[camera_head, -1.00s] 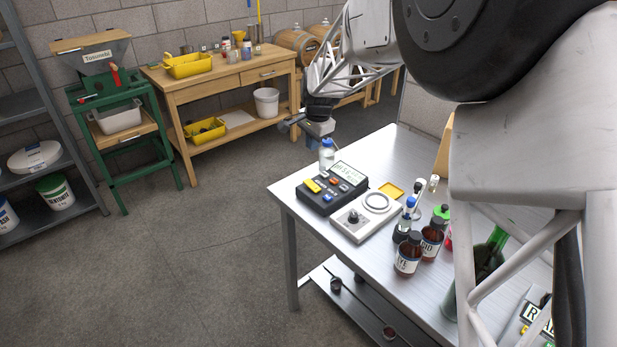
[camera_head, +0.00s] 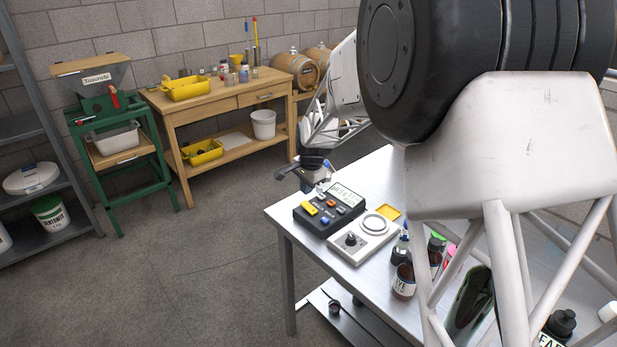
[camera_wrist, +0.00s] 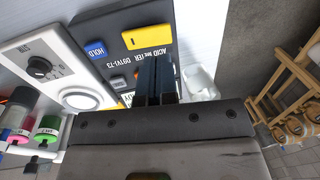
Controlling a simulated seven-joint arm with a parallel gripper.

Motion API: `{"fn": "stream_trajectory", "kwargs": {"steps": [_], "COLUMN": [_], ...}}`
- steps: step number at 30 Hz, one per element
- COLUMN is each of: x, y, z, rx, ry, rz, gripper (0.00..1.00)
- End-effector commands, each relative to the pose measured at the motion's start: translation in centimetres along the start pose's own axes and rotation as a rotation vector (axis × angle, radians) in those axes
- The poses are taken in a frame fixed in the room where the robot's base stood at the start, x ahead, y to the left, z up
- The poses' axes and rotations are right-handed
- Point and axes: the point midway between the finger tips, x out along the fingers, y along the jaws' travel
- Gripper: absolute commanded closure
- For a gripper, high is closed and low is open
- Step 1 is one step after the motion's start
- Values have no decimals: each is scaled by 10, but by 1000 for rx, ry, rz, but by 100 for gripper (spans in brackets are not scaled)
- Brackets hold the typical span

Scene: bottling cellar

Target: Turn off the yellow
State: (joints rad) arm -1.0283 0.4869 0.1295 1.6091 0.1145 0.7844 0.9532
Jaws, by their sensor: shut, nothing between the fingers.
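The black acid meter (camera_head: 313,222) lies on the steel table, its display lit with digits. In the wrist view the yellow button (camera_wrist: 148,38) is beyond my fingertips, and the blue button (camera_wrist: 95,50) reads HOLD. I cannot tell whether the yellow one is pressed in. My gripper (camera_wrist: 155,62) is shut and empty, over the meter's back part. I see no contact with the button.
A white stirrer (camera_head: 363,243) with a knob and round plate stands right of the meter. A yellow dish (camera_head: 389,212) is behind it. Dark bottles (camera_head: 403,281) stand at the right. A clear bottle (camera_wrist: 199,83) is close beside my fingers in the wrist view.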

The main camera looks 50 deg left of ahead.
Motion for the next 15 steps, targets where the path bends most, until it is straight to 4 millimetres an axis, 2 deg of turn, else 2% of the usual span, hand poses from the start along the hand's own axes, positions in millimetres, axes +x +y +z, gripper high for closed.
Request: {"fn": "stream_trajectory", "kwargs": {"steps": [3,7,15], "x": [20,34,51], "y": [0,0,0], "z": [0,0,0], "rx": [0,0,0], "ry": [-1,-1,0], "rz": [2,1,0], "gripper": [100,100,100]}}
